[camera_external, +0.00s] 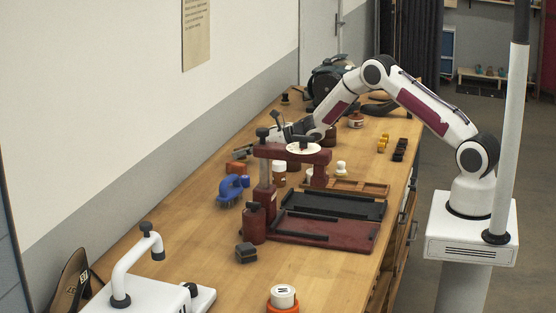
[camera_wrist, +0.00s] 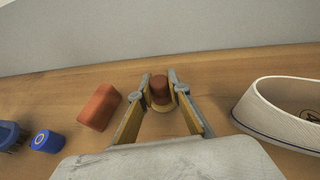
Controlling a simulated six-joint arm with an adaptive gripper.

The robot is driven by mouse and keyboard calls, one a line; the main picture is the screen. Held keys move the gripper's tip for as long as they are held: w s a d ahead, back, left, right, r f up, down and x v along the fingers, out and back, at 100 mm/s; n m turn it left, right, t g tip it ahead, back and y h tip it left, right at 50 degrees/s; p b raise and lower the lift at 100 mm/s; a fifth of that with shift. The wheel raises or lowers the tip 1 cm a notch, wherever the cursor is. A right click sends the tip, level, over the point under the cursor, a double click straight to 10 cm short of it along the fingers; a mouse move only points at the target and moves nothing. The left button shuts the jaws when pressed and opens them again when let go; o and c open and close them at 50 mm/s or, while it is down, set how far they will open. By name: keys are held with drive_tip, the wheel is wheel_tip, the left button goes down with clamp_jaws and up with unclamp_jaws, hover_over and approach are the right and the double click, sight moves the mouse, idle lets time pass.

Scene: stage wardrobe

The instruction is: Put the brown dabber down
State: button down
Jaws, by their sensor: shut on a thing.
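The brown dabber (camera_wrist: 160,86), with a reddish-brown top and a tan lower part, is between the fingertips of my gripper (camera_wrist: 159,82) in the wrist view. My gripper is shut on it, with one finger on each side. Wooden table shows around it; I cannot tell whether its base touches the table. In the external view my gripper is at the far-left side of the table, behind the dark red press frame (camera_external: 290,153).
An orange-red block (camera_wrist: 98,107) lies left of the dabber, with a blue round-ended thing (camera_wrist: 44,141) further left. A white-rimmed oval dish (camera_wrist: 285,120) is at right. The wall (camera_wrist: 150,40) rises behind. Bare wood lies between the block and dabber.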

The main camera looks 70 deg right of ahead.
drive_tip(key=shift+f, duration=0.1)
drive_tip(key=c, duration=1.9)
unclamp_jaws()
drive_tip(key=shift+s, duration=0.1)
drive_tip(key=shift+s+d+r, duration=0.1)
drive_tip(key=shift+s+r, duration=0.25)
drive_tip(key=shift+s, duration=0.05)
drive_tip(key=shift+v, duration=5.5)
